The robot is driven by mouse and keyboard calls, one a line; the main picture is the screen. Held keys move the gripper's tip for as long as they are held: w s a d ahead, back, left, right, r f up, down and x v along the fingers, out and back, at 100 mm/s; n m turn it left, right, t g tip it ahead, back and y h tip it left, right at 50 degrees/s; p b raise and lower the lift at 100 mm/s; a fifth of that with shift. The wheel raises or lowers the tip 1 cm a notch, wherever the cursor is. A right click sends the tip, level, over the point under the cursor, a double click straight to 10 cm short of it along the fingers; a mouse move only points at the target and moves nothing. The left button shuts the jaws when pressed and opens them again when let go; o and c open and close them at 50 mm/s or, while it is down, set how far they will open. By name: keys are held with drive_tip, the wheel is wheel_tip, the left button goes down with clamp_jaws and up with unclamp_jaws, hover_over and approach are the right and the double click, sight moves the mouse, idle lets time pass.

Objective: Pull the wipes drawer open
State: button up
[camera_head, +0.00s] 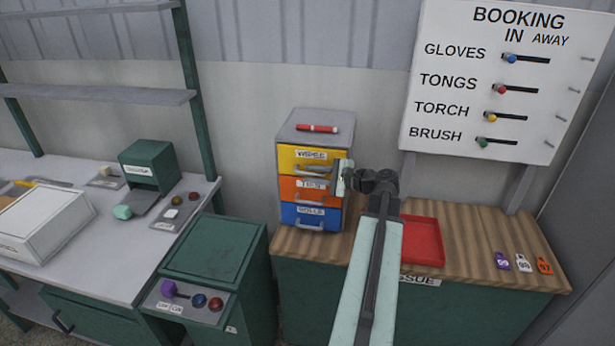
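The wipes drawer (293,162) is the yellow top drawer of a small grey cabinet, with a white label and a grey bar handle (310,169). It looks shut, roughly flush with the drawers below. My gripper (342,178) is at the right edge of the cabinet front, beside the right end of the yellow and orange drawers. It looks apart from the wipes handle, though contact is hard to judge. My wrist and arm rise from the lower middle, and the finger gap is too small to read.
An orange drawer (290,189) and a blue drawer (290,214) sit below. A red marker (317,128) lies on the cabinet. A red tray (424,240) and several tags stand to the right on the wooden counter (480,275). A green bin (215,247) stands left.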

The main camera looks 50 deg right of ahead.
drive_tip(key=shift+x, duration=0.8)
clamp_jaws()
idle(0.8)
